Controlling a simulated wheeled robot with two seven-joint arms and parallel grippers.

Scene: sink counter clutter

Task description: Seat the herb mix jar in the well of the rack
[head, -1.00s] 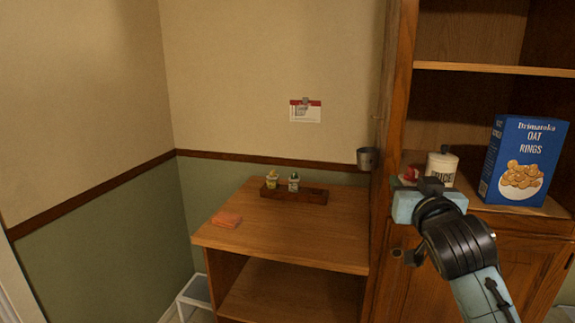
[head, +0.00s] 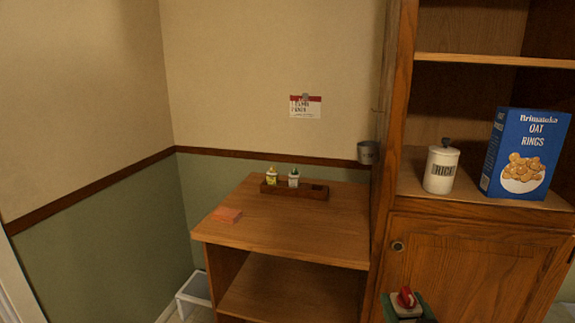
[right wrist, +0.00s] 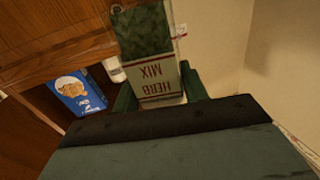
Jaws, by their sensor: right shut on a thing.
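The herb mix jar (right wrist: 157,85) fills the upper middle of the right wrist view, with a pale label and green contents. In the head view its red lid (head: 406,297) shows at the bottom edge. My right gripper (head: 408,309) is shut on the jar, one dark green finger on each side, in front of the cabinet door. The brown wooden rack (head: 295,192) stands at the back of the low wooden table. My left gripper is not in view.
A white rice canister (head: 441,168) and a blue cereal box (head: 525,155) stand on the cabinet shelf. The table's middle is clear.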

